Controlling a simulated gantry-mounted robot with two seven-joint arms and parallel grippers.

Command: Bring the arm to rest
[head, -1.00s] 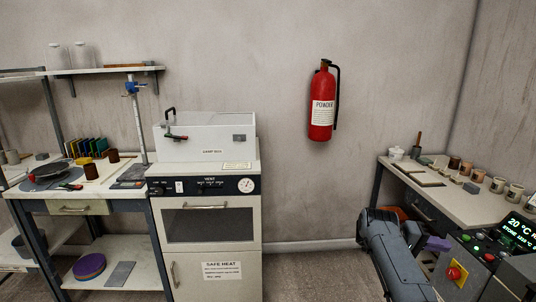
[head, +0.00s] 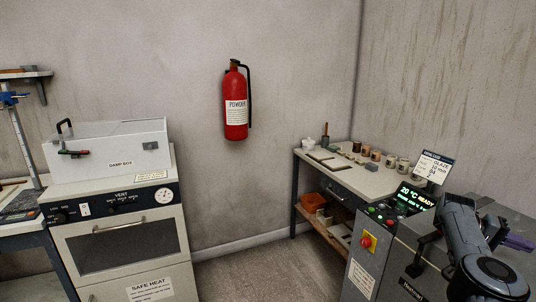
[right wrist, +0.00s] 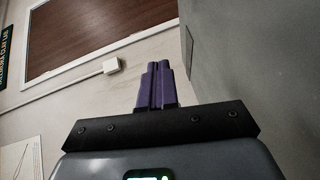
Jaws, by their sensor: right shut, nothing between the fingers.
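My right arm comes in at the lower right of the head view, in front of the grey machine with the display. My right gripper (head: 518,242) shows there only as a bit of purple finger, partly hidden behind my arm. In the right wrist view its two purple fingers (right wrist: 157,86) are together, with nothing between them. My left gripper is in neither current view.
The grey kiln-like machine (head: 385,262) with a red knob stands close to my right arm. A table (head: 348,178) with several small cups stands behind it. The white oven (head: 125,245) bears the damp box (head: 108,158). A fire extinguisher (head: 236,105) hangs on the wall. Floor between oven and table is clear.

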